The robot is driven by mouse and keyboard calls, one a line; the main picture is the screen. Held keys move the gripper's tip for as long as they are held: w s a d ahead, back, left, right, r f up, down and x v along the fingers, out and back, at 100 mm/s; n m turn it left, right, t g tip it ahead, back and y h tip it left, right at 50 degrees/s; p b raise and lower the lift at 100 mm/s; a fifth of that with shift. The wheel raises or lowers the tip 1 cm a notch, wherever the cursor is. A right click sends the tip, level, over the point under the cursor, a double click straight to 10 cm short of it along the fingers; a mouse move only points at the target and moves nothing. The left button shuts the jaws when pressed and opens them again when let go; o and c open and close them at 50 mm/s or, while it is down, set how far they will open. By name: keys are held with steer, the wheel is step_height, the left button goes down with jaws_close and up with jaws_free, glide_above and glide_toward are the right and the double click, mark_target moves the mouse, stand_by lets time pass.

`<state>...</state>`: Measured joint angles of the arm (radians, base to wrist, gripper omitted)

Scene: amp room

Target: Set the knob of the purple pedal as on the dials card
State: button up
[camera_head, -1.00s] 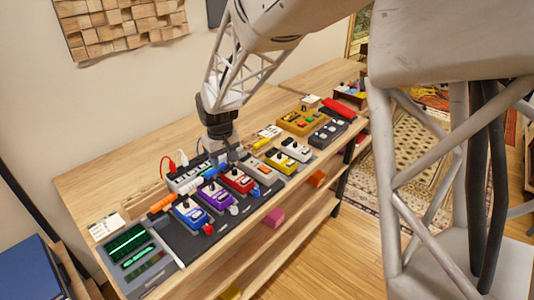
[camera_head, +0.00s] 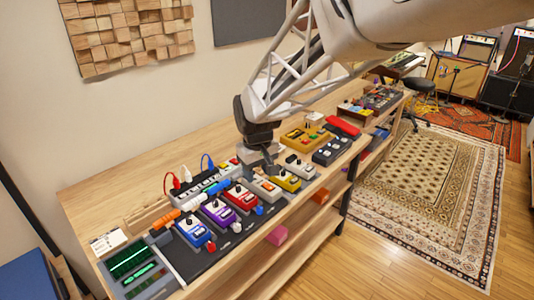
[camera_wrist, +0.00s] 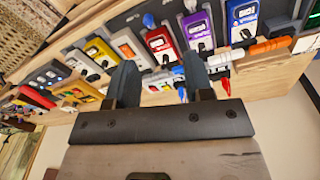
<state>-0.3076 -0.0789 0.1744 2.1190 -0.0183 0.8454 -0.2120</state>
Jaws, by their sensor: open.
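The purple pedal (camera_head: 217,214) sits in the row on the dark board, between the blue and red pedals. It has a dark knob on top, whose exact setting is too small to read. The purple pedal also shows in the wrist view (camera_wrist: 199,32), near the top, right of the fingers. A small white card (camera_head: 108,242) stands at the left end of the bench; its marks are unreadable, so I cannot tell if it is the dials card. My gripper (camera_head: 272,174) is open and empty, right of the purple pedal, over the grey and yellow pedals. Its spread fingers (camera_wrist: 160,82) show in the wrist view.
The blue pedal (camera_head: 193,231) and red pedal (camera_head: 241,197) flank the purple one closely. Plugs and cables crowd behind, by a power strip (camera_head: 200,187). A green-lit screen unit (camera_head: 130,264) is at the left. Bare wood lies along the wall.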

steer(key=shift+s+d+r, duration=0.55)
steer(key=shift+s+d, duration=0.25)
steer(key=shift+d, duration=0.05)
steer(key=shift+s+d+r, duration=0.5)
steer(key=shift+s+d, duration=0.3)
steer(key=shift+d, duration=0.05)
steer(key=shift+w, duration=0.1)
steer(key=g, duration=0.1)
glide_above(215, 202)
step_height(215, 202, down, 13)
steer(key=shift+f, duration=0.1)
steer(key=shift+f, duration=0.15)
steer(key=shift+f, duration=3.75)
steer(key=shift+c, duration=0.3)
